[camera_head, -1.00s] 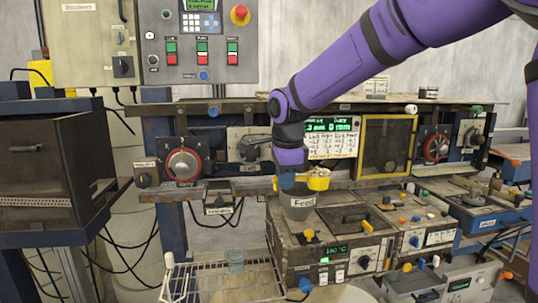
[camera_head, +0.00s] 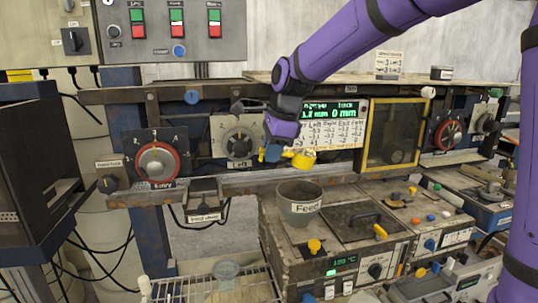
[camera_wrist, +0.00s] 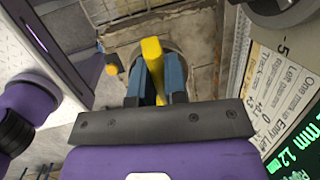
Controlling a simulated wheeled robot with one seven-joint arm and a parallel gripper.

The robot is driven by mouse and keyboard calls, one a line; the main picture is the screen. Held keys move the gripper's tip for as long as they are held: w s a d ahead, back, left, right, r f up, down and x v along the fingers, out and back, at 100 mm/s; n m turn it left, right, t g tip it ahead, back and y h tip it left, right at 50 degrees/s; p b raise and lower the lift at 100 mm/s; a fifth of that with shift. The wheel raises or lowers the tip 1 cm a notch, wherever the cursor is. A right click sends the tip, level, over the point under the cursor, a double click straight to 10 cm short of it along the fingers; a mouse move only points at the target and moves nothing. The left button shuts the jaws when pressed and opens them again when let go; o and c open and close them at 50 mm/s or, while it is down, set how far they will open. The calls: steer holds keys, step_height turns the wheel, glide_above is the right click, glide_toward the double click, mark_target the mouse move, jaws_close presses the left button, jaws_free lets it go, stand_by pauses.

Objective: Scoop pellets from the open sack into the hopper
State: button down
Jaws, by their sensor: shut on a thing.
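My gripper (camera_head: 272,153) has blue fingers and is shut on the handle of a yellow scoop. The scoop (camera_head: 300,158) is held above the hopper and slightly behind it in the picture, apart from its rim. It looks tilted, and I cannot see pellets in it. The grey hopper (camera_head: 300,207), marked "Feed", stands upright on the machine, its mouth open; its contents are unclear. In the wrist view, the yellow handle (camera_wrist: 152,62) is between the blue fingers (camera_wrist: 157,82), with a round rim partly hidden behind it. The open sack is not recognisable in any view.
A shelf rail with dials (camera_head: 156,162) and a lit display runs behind the scoop. The machine top (camera_head: 350,222) has a black handle and yellow knobs near the hopper. A wire rack (camera_head: 205,288) stands at the lower left.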

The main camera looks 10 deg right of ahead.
steer(key=r+y, duration=0.1)
steer(key=d+y, duration=0.1)
steer(key=y, duration=0.1)
steer(key=shift+d+r+y, duration=0.15)
steer(key=shift+r+y, duration=0.15)
steer(key=shift+r, duration=0.05)
steer(key=y, duration=0.1)
steer(key=d+r+y, duration=0.1)
steer(key=r+m+y, duration=0.1)
steer(key=y, duration=0.1)
steer(key=shift+d, duration=0.25)
steer(key=d+y, duration=0.1)
steer(key=y, duration=0.1)
steer(key=d+y, duration=0.1)
steer(key=shift+d+t+y, duration=0.3)
steer(key=shift+t+y, duration=0.1)
steer(key=d+y, duration=0.1)
steer(key=y, duration=0.1)
steer(key=d+m+y, duration=0.1)
steer(key=d+y, duration=0.1)
steer(key=shift+d+t+y, duration=0.1)
steer(key=shift+t+y, duration=0.2)
steer(key=shift+y, duration=0.1)
steer(key=d+y, duration=0.1)
steer(key=d+f+m+t+y, duration=0.1)
steer(key=y, duration=0.1)
steer(key=d+f+m+t+y, duration=0.1)
steer(key=y, duration=0.1)
steer(key=shift+d, duration=0.2)
steer(key=shift+r, duration=0.1)
